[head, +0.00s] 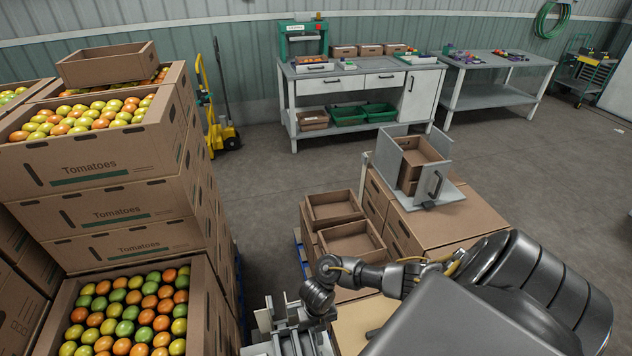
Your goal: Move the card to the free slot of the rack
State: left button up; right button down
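I cannot make out the card or a rack with a free slot for certain in the head view. My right arm comes in from the lower right and bends at its wrist near the bottom middle. My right gripper (287,328) seems to be the grey block below that wrist, at the bottom edge. Its fingertips are not clear, and I cannot tell whether it holds anything. Some upright grey plates beside it may belong to it or to a rack; I cannot tell which. My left gripper is not in view.
Cartons of tomatoes (105,175) are stacked high at left. Empty cardboard trays (352,243) and a grey holder with boxes (443,160) stand on cartons in the middle. A workbench (360,72), a second table (495,62) and a yellow pallet truck (226,138) are behind.

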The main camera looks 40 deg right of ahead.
jog(key=shift+f+b, duration=1.8)
jog(key=shift+f, duration=0.35)
jog(key=shift+f, duration=0.3)
jog(key=shift+f+b, duration=1.25)
jog(key=shift+b, duration=0.15)
jog(key=shift+f, duration=0.1)
jog(key=shift+f+b, duration=0.85)
jog(key=shift+b, duration=0.05)
jog(key=shift+f, duration=0.2)
jog(key=shift+f+b, duration=0.55)
jog(key=shift+b, duration=0.1)
